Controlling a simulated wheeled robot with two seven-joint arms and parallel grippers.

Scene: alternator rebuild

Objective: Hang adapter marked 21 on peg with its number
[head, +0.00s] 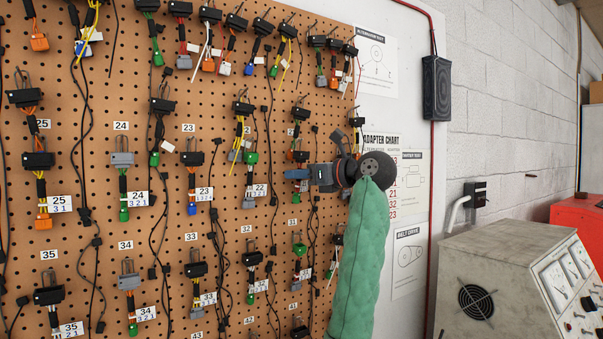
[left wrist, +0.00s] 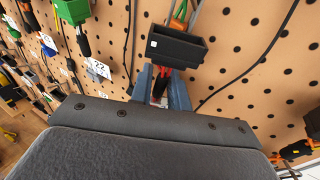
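An adapter with a black box-shaped connector (head: 298,156) hangs at the pegboard under a small number label (head: 291,132), too small to read surely. In the left wrist view its black connector (left wrist: 175,46) is upright, with a red and dark cable below it. My left gripper (head: 297,181) is at the board just below that connector. Its two blue-grey fingers (left wrist: 161,88) are apart, on either side of the cable, with some board showing between them. The gripper hides the adapter's lower part and any tag. No readable 21 tag shows. My right gripper is in neither view.
The pegboard (head: 215,110) carries rows of hanging adapters and dangling cables close around the gripper. The neighbouring adapter tagged 22 (left wrist: 98,68) hangs left. An adapter chart (head: 382,141) is on the wall to the right. A test bench with gauges (head: 490,275) stands at lower right.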

